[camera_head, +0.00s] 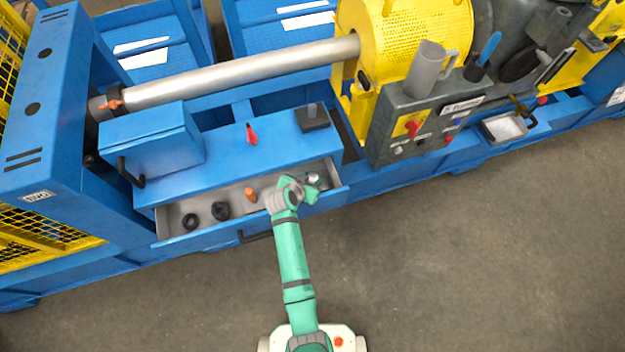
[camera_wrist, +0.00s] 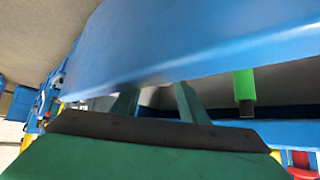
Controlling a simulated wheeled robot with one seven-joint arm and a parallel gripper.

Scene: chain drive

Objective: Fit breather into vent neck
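My gripper (camera_head: 312,190) is at the open drawer (camera_head: 170,222) of the blue machine, over its right part. In the wrist view my gripper (camera_wrist: 155,92) shows two teal fingers standing apart, with a pale patch between them. The blue rim hides their tips, so a hold cannot be made out. A small silver-grey part (camera_head: 313,178) lies in the drawer close to the gripper; I cannot tell if it is the breather. No vent neck can be picked out with certainty. A dark block with an upright stub (camera_head: 312,116) stands on the blue top above the drawer.
The drawer also holds an orange part (camera_head: 250,195) and black round parts (camera_head: 220,211). A red lever (camera_head: 251,134) and a blue box (camera_head: 150,142) are on the top. A green cylinder with a black end (camera_wrist: 244,90) is right in the wrist view. The floor in front is clear.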

